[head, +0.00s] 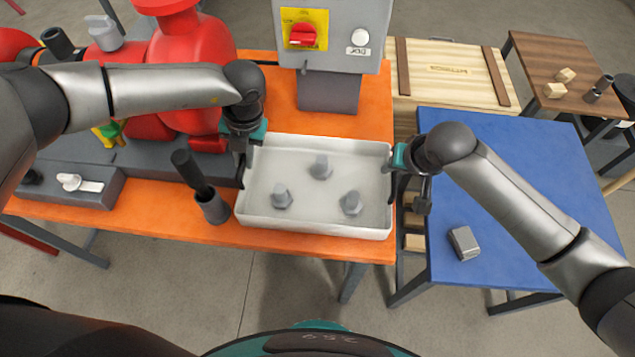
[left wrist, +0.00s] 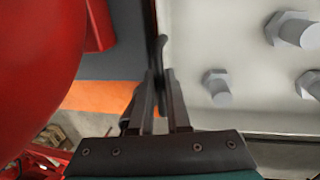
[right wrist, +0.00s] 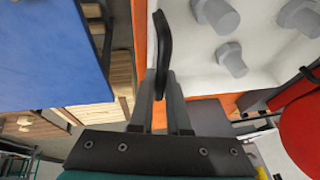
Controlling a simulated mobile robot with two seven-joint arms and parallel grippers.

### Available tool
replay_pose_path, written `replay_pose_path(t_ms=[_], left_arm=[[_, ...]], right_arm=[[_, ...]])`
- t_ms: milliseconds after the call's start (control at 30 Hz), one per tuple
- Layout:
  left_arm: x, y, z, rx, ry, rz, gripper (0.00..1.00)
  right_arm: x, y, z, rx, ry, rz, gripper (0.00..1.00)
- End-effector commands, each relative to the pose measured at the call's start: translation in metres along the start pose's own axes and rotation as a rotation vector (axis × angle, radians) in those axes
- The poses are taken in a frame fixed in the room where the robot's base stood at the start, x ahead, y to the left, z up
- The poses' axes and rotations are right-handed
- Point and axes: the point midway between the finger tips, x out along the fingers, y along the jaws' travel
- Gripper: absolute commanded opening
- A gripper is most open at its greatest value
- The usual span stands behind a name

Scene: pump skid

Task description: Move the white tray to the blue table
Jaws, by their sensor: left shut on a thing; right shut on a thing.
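The white tray (head: 315,221) is at the right part of the orange table, with three grey bolts in it (head: 321,167). The blue table (head: 530,190) stands to the right, beyond a narrow gap. I cannot tell whether the tray touches the orange table.
A grey block (head: 464,243) lies on the blue table near its front left; the table's middle is otherwise clear. A grey control box (head: 335,35) stands behind the tray. A dark-handled cup-like tool (head: 212,206) and a red pump (head: 185,60) are to the left. A wooden crate (head: 455,75) stands behind.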

Motion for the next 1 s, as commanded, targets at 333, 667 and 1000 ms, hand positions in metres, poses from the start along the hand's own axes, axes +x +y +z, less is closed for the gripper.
replay_pose_path(t_ms=[333,667,1000], left_arm=[[-0.007,0.002,0.002,-0.002,-0.003,0.002,0.00],[-0.029,0.007,0.001,-0.002,-0.003,0.002,0.00],[-0.049,0.011,0.001,-0.002,-0.003,0.002,0.00]], right_arm=[[-0.006,-0.001,-0.003,0.000,0.002,0.001,0.00],[-0.027,-0.005,-0.012,0.000,0.002,0.001,0.00],[-0.045,-0.009,-0.020,0.000,0.002,0.001,0.00]])
